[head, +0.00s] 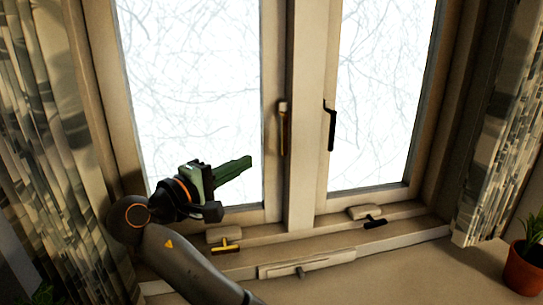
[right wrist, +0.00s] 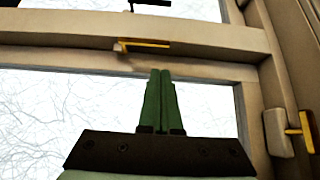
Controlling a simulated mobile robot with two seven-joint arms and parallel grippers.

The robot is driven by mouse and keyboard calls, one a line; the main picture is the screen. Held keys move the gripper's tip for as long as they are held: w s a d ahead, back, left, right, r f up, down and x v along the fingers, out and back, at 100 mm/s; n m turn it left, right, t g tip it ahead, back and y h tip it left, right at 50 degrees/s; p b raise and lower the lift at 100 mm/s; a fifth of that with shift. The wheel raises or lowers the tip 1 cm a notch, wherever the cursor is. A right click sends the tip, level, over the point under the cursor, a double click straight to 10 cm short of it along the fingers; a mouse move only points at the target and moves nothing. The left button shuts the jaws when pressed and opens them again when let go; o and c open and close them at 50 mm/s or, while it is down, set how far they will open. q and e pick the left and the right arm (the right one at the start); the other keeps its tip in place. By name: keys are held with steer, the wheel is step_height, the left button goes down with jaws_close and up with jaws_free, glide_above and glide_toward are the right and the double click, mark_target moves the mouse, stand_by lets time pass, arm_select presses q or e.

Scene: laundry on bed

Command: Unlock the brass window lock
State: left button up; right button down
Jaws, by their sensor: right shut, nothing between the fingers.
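A brass lock (head: 227,247) with a pale base sits low on the frame under the left window pane. It also shows at the right edge of the right wrist view (right wrist: 300,131). An upright brass handle (head: 282,130) is on the left sash's inner edge; in the right wrist view it lies across the frame bar (right wrist: 146,43). My right gripper (head: 249,161) has its green fingers together and empty, in front of the left pane. It is above the low brass lock and left of the brass handle, apart from both. My left gripper is not in view.
A black handle (head: 330,128) is on the right sash, and a black lock (head: 375,222) sits low under the right pane. A vent strip (head: 307,263) runs along the sill. Curtains hang at both sides (head: 505,130). A potted plant (head: 525,268) stands at lower right.

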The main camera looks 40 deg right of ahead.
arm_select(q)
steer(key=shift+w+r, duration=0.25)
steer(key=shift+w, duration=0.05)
arm_select(e)
steer(key=shift+w+d, duration=0.1)
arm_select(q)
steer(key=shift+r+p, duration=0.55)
arm_select(e)
steer(key=w+d, duration=0.1)
steer(key=d, duration=0.8)
steer(key=shift+w+d, duration=0.3)
steer(key=shift+d, duration=0.05)
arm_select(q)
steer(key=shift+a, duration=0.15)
arm_select(e)
steer(key=shift+d, duration=0.1)
